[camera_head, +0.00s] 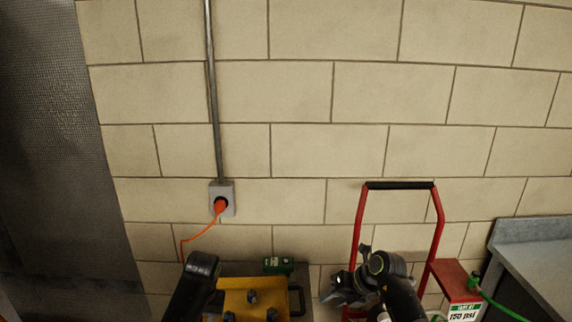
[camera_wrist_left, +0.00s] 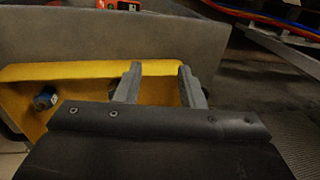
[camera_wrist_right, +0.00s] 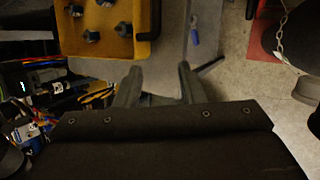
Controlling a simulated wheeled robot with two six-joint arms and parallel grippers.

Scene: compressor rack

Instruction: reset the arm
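My right gripper (camera_head: 338,292) is at the lower middle of the head view, in front of the red-framed cart. In the right wrist view its two fingers (camera_wrist_right: 157,82) stand apart with nothing between them. My left arm comes in at the bottom left of the head view, and its fingers are not clear there. In the left wrist view the left gripper's fingers (camera_wrist_left: 160,78) are apart and empty, over the edge of a yellow panel (camera_wrist_left: 75,75). The yellow panel (camera_head: 235,298) with dark knobs lies between my arms in the head view.
An orange plug (camera_head: 220,206) sits in the wall outlet (camera_head: 229,190). A red cart frame (camera_head: 358,235) stands against the block wall. A red box labelled 150 psi (camera_head: 455,281) and a grey counter (camera_head: 540,262) are at right. A blue-handled tool (camera_wrist_right: 194,37) lies beside the yellow panel.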

